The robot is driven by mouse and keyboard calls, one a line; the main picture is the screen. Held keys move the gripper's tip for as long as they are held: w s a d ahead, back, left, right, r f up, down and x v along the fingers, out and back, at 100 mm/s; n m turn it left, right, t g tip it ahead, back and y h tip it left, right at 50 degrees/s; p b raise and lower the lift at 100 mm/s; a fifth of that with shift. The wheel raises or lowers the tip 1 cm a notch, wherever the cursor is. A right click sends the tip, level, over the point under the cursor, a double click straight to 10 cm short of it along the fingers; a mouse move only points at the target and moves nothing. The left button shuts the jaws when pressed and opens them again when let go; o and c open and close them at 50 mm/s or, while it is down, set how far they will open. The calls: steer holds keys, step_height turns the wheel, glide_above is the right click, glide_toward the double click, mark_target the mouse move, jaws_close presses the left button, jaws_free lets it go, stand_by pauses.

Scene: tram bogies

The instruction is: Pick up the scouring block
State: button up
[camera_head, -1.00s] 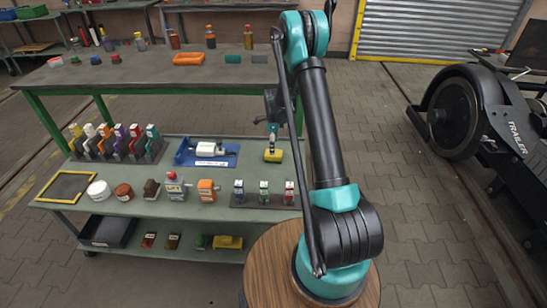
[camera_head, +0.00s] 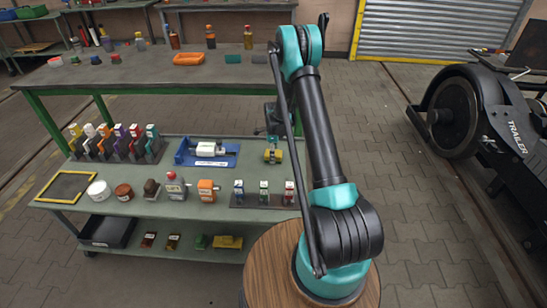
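A small yellow block (camera_head: 268,157), which I take to be the scouring block, lies on the upper shelf of the green workbench, right of the blue tray. My gripper (camera_head: 273,153) points down over it, with its teal body just above and its fingers at the block. The fingers are small and partly merge with the block, so I cannot tell whether they are closed on it. The block appears to rest on the shelf.
The blue tray (camera_head: 231,161) with a white device stands close to the left. A rack of small bottles (camera_head: 263,201) stands in front. Several coloured tools (camera_head: 115,142) stand further left. A higher table (camera_head: 150,75) lies behind.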

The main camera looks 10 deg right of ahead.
steer(key=c, duration=0.7)
steer(key=shift+o, duration=0.2)
